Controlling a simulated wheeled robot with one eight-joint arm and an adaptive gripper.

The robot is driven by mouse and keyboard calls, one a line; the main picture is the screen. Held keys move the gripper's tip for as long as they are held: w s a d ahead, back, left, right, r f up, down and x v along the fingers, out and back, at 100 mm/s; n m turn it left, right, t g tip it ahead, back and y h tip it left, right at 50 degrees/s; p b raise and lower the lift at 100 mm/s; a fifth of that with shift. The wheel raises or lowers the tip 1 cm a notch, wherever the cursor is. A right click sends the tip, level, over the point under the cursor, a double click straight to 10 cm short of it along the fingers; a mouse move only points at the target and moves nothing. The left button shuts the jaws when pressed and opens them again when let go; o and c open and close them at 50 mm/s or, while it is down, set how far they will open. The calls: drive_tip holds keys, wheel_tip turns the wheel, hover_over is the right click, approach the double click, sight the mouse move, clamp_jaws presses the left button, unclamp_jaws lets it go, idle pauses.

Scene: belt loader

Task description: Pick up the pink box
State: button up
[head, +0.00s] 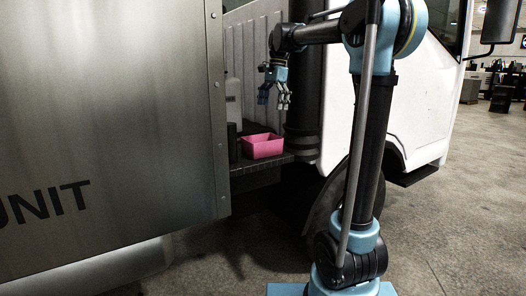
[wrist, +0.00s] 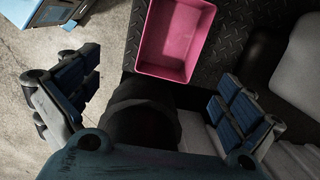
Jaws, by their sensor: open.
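The pink box (head: 262,146) is a small open-topped bin sitting on the dark step of the vehicle. In the wrist view the pink box (wrist: 174,38) shows at the top middle, its inside empty and its upper edge cut off by the frame. My gripper (head: 274,100) hangs above the box with its fingers pointing down, apart from it. In the wrist view my gripper (wrist: 160,98) is open and empty, its blue-padded fingers wide apart at left and right, with the box between and beyond them.
The dark textured step (head: 258,172) bears the box. A pale container (head: 233,102) stands behind it at left. A dark vertical pipe (head: 302,90) rises close to the box's right. A large metal panel (head: 110,110) bounds the left side. Free air lies above the box.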

sight(262, 144)
drive_tip(key=shift+m, duration=0.3)
drive_tip(key=a+f, duration=0.1)
drive_tip(key=f, duration=0.2)
drive_tip(key=a+f, duration=0.1)
drive_tip(key=f, duration=0.3)
drive_tip(key=a+f, duration=0.1)
drive_tip(key=f, duration=0.3)
drive_tip(key=shift+w+f, duration=0.15)
drive_tip(key=shift+w, duration=0.2)
drive_tip(key=shift+s+a+f, duration=0.1)
drive_tip(key=shift+a+f, duration=0.15)
drive_tip(key=shift+f, duration=1.05)
drive_tip(key=shift+a+f, duration=0.2)
drive_tip(key=shift+f, duration=1.1)
drive_tip(key=c, duration=0.9)
